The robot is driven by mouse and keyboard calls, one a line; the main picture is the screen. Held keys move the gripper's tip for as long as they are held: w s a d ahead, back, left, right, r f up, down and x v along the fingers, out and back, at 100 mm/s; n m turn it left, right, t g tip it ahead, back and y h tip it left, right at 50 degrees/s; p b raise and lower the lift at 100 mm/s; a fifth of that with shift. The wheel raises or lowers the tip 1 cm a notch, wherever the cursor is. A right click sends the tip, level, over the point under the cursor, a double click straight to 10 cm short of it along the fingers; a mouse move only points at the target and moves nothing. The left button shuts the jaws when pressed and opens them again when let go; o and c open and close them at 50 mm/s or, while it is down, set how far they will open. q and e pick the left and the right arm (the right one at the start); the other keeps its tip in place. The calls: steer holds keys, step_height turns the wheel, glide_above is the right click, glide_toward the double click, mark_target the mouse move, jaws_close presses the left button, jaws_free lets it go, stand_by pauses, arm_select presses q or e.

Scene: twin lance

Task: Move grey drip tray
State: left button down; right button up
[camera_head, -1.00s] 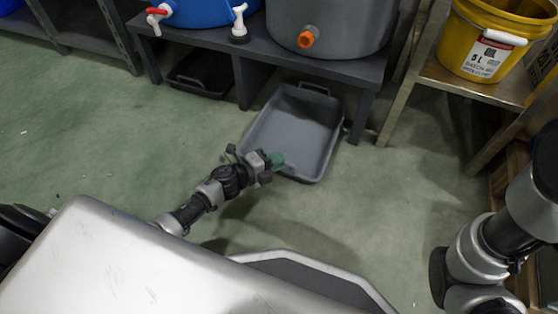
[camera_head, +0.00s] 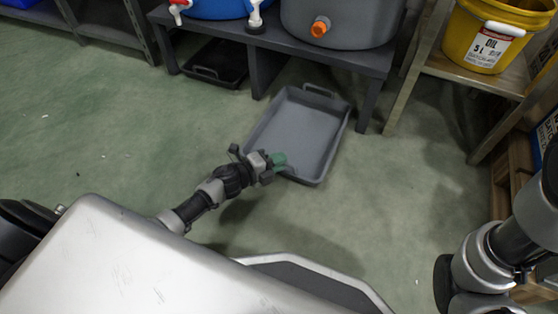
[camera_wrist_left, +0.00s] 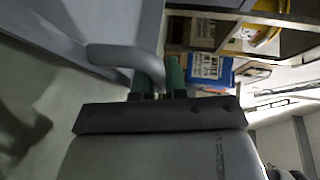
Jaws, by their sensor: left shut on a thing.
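The grey drip tray (camera_head: 300,128) lies on the green floor in front of the dark bench, its far handle towards the bench. My left gripper (camera_head: 279,160) is at the tray's near edge. In the left wrist view the green fingers (camera_wrist_left: 160,76) are shut on the tray's grey handle (camera_wrist_left: 125,58), with the tray's wall (camera_wrist_left: 110,22) at the upper left. My right arm shows at the right edge of the head view, but its gripper is out of view.
A dark bench (camera_head: 262,50) carries a blue drum (camera_head: 215,8) and a grey drum (camera_head: 340,22) with an orange tap. A black tray (camera_head: 215,66) lies under it. A shelf (camera_head: 470,75) with a yellow oil bucket (camera_head: 488,35) stands right. The floor at left is clear.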

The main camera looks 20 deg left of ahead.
arm_select(q)
steer(key=c, duration=1.1)
jaws_free()
steer(key=p+v, duration=0.5)
steer(key=v, duration=0.5)
steer(key=shift+r+p, duration=0.15)
steer(key=shift+p, duration=0.15)
steer(key=shift+s+a, duration=0.25)
steer(key=shift+s, duration=0.05)
